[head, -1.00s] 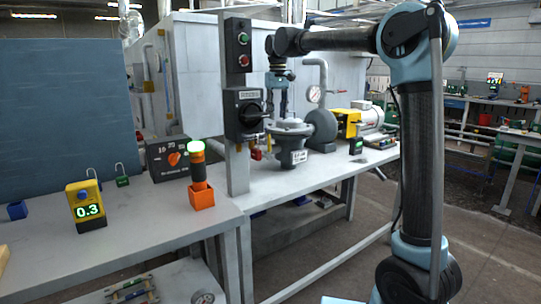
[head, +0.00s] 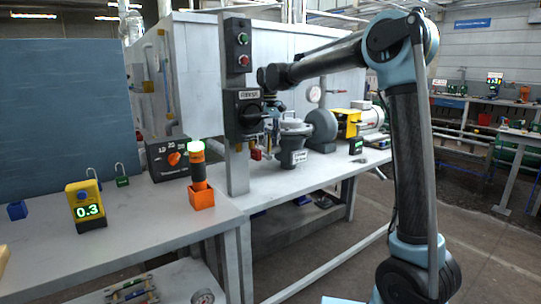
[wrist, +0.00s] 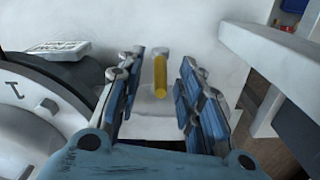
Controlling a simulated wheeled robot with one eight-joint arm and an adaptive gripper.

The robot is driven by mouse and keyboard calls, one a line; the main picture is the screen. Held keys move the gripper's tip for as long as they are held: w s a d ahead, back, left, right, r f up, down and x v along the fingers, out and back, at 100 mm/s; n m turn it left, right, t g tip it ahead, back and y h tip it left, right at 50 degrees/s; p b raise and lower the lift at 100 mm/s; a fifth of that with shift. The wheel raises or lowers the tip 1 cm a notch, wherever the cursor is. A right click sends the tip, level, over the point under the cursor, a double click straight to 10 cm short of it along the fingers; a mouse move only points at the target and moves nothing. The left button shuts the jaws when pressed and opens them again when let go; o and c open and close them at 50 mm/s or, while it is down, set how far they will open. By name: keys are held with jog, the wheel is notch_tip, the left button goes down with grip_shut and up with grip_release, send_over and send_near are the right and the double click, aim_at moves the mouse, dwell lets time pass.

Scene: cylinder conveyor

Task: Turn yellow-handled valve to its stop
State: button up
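The yellow valve handle (wrist: 161,78) shows in the wrist view as a short yellow bar between the two fingers of my gripper (wrist: 162,60). The fingers stand apart on either side of it, with a gap on each side. In the head view my gripper (head: 271,126) is low over the bench, between the switch post and the grey round-topped valve body (head: 294,142). There the yellow handle is too small or hidden to make out. The valve's stop cannot be told.
A grey post (head: 237,165) with a black rotary switch (head: 243,110) stands close left of my gripper. A red item (head: 256,153) hangs beside it. The bench front (head: 270,185) is clear.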

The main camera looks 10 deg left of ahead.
aim_at(269, 152)
jog(key=shift+f, duration=3.05)
grip_shut()
